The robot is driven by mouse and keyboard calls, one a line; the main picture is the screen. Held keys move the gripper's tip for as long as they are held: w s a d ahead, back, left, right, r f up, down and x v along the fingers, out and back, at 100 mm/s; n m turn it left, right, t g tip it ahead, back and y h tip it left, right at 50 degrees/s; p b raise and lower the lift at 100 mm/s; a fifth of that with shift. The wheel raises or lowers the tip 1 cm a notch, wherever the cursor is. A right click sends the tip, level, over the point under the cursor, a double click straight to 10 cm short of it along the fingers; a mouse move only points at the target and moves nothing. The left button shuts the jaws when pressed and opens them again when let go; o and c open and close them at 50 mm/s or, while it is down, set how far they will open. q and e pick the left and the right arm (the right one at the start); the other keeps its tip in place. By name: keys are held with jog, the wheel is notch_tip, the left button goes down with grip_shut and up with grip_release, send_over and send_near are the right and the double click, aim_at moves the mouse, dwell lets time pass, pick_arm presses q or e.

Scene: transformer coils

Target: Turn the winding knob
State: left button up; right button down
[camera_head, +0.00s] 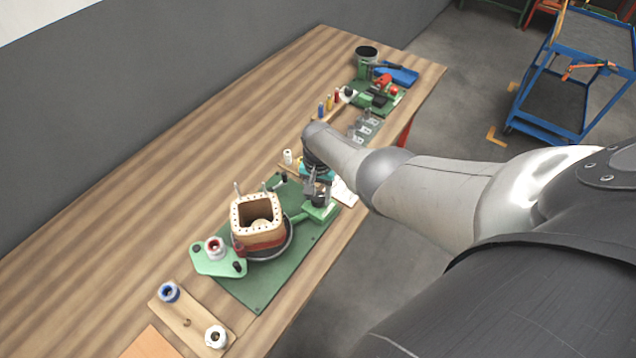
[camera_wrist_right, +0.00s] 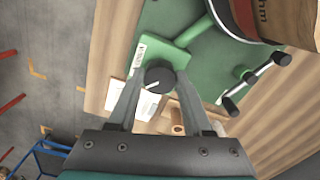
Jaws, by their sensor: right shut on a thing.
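The winding knob (camera_wrist_right: 159,76) is a round black knob with a white pointer line, on a green block (camera_wrist_right: 165,50) of the coil-winding fixture. In the head view the knob (camera_head: 320,199) shows at the right end of the green base plate (camera_head: 262,290). My right gripper (camera_wrist_right: 160,78) has its fingers on both sides of the knob and is shut on it. In the head view my right gripper (camera_head: 316,186) reaches down over the knob, partly hidden by its own wrist. My left gripper is not in view.
The square coil former (camera_head: 258,212) stands on the plate beside the knob. A board with spools (camera_head: 190,318) is at the front; small bottles (camera_head: 330,103) and tools are at the back. The table's left side is bare.

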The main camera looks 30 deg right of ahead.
jog(key=shift+w, duration=0.1)
jog(key=shift+c, duration=1.6)
grip_release()
jog(key=shift+r, duration=0.1)
notch_tip(320, 180, up, 8)
jog(key=p, duration=0.5)
jog(key=r, duration=0.2)
notch_tip(320, 180, up, 5)
send_over(318, 196)
